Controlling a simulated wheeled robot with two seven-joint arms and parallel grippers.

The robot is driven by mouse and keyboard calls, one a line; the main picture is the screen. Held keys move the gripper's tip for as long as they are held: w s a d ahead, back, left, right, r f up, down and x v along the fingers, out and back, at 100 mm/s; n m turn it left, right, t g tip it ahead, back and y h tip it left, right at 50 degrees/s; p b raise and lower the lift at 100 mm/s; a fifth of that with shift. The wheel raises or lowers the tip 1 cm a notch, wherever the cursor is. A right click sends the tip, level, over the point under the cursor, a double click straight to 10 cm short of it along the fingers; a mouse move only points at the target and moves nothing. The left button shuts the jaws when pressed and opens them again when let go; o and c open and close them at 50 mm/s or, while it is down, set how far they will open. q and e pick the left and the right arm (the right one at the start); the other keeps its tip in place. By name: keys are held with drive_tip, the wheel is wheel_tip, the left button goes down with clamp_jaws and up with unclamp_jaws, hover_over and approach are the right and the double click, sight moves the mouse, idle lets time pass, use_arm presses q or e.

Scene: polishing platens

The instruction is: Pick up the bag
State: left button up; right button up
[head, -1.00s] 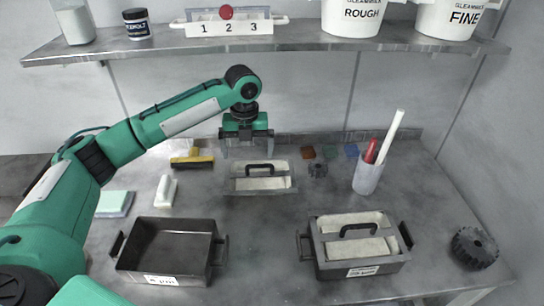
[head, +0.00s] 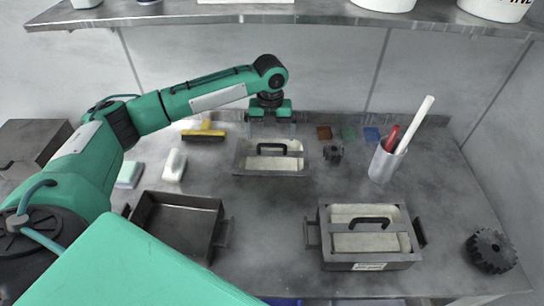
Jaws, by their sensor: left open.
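I cannot make out a bag in the head view. My left gripper (head: 271,130) is open and empty, pointing down at the back of the bench. It is just above or behind a grey tray (head: 240,160) with a black handle (head: 272,148) over pale pads. Whether it touches the tray I cannot tell. A small piece of something blue (head: 283,301) shows at the bottom edge, too cut off to identify. My right gripper is not in view.
A handled tray (head: 365,258) stands front right, an empty dark tray (head: 178,200) front left. A cup (head: 385,163) of tools, a black gear (head: 490,250), a yellow brush (head: 203,134) and white block (head: 174,165) stand around. A shelf (head: 300,15) hangs above. The bench's middle is clear.

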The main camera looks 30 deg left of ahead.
sight(272, 145)
use_arm(q)
drive_tip(key=f, duration=0.5)
drive_tip(key=shift+s+d, duration=0.15)
drive_tip(key=shift+d, duration=0.1)
drive_tip(key=c, duration=1.3)
